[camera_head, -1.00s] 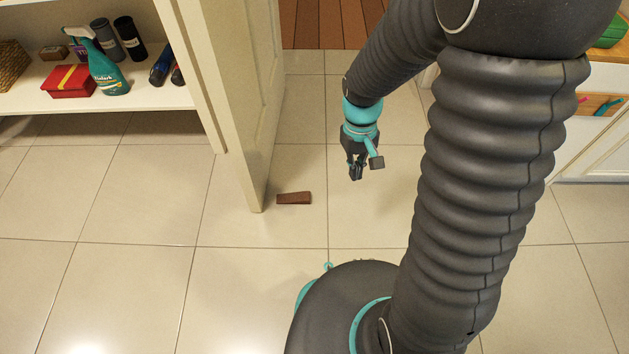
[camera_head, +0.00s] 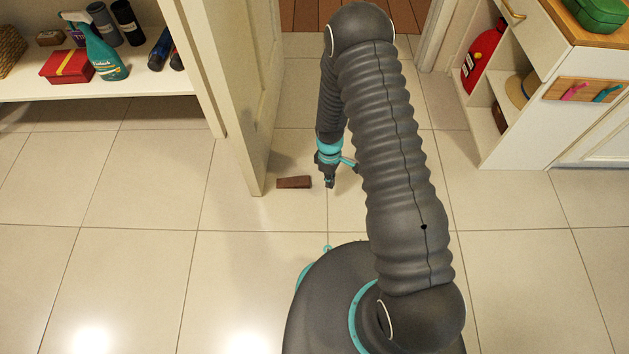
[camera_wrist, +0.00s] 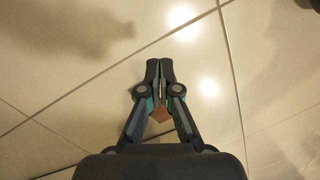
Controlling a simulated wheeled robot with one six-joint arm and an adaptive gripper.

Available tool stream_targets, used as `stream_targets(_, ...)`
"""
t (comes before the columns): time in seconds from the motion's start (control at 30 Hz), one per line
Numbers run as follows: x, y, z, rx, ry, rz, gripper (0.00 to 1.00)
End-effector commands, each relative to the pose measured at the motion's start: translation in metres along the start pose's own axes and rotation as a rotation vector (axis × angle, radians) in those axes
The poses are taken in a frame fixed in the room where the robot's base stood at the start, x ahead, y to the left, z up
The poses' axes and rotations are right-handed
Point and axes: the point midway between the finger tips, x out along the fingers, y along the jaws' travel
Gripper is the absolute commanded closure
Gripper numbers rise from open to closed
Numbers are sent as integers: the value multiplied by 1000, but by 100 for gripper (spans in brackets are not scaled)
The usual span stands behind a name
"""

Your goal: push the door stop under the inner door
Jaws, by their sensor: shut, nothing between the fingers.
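The door stop (camera_head: 294,182) is a small brown wedge lying on the floor, just right of the inner door's near bottom corner, with a narrow strip of tile between them. The inner door (camera_head: 235,95) is a cream panel standing open. My gripper (camera_head: 330,185) points down just right of the door stop, with a small gap between them in the head view. Its fingers are shut and empty; they also show in the wrist view (camera_wrist: 160,64). In the wrist view a brown patch, seemingly the door stop (camera_wrist: 160,113), shows between the finger links, mostly hidden.
A white shelf (camera_head: 95,88) with a spray bottle (camera_head: 103,48) and a red box (camera_head: 67,66) stands left of the door. A white cabinet (camera_head: 530,130) with a red bottle (camera_head: 482,55) stands at right. The tiled floor in front is clear.

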Motion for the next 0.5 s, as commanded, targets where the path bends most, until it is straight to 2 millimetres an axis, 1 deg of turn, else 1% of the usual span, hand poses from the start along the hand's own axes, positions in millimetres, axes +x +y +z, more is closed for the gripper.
stream_targets(0.03, -3, 12, -9, -49, 24, 32, 100)
stream_targets(0.1, -8, 25, -19, -125, 51, 75, 100)
stream_targets(0.2, -11, 36, -28, -223, 73, 119, 100)
stream_targets(0.37, -12, 42, -32, -338, 82, 154, 100)
stream_targets(0.5, -7, 42, -32, -369, 80, 155, 100)
